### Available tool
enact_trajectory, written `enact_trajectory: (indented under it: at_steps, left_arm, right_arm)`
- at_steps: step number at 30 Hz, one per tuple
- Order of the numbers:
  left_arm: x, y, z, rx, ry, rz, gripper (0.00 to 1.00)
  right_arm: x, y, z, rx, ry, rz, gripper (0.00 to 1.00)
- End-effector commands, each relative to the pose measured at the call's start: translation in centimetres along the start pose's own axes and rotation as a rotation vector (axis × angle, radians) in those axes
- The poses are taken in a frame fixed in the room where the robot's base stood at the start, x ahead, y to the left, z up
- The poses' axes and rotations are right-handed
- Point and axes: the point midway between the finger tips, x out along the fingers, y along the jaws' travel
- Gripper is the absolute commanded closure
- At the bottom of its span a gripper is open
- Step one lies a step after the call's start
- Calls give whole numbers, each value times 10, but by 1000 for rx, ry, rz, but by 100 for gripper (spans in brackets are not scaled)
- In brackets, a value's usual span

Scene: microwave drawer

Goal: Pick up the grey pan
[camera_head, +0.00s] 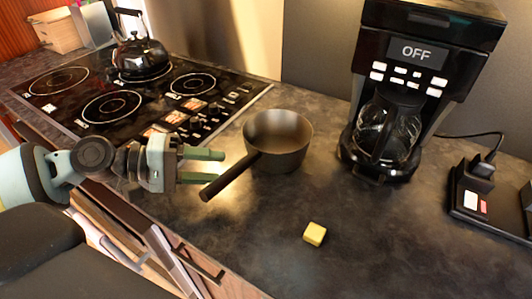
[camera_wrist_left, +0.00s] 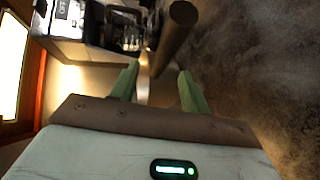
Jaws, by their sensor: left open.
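The grey pan (camera_head: 288,158) sits upright on the dark countertop, right of the stove. Its dark handle (camera_head: 232,176) points toward the lower left. My left gripper (camera_head: 222,166) is open and empty, with its green fingers pointing right, close to the handle and short of the pan's body. In the left wrist view, the handle (camera_wrist_left: 172,38) shows ahead of the open fingers (camera_wrist_left: 158,85), with its end above and between them. I cannot tell whether a finger touches it. My right gripper is not in view.
A black coffee maker (camera_head: 428,52) with a glass jug stands behind and right of the pan. A yellow block (camera_head: 315,234) lies in front. A black kettle (camera_head: 140,56) stands on the stove (camera_head: 72,104). The front counter is mostly clear.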

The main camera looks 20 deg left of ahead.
Motion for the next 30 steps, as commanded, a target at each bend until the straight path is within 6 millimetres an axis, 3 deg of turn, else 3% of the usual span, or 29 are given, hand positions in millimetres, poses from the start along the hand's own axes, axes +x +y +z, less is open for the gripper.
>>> enact_trajectory:
  at_steps: [30]
  left_arm:
    - [32,1,-4,4,3,3,54]
  right_arm:
    - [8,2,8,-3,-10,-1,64]
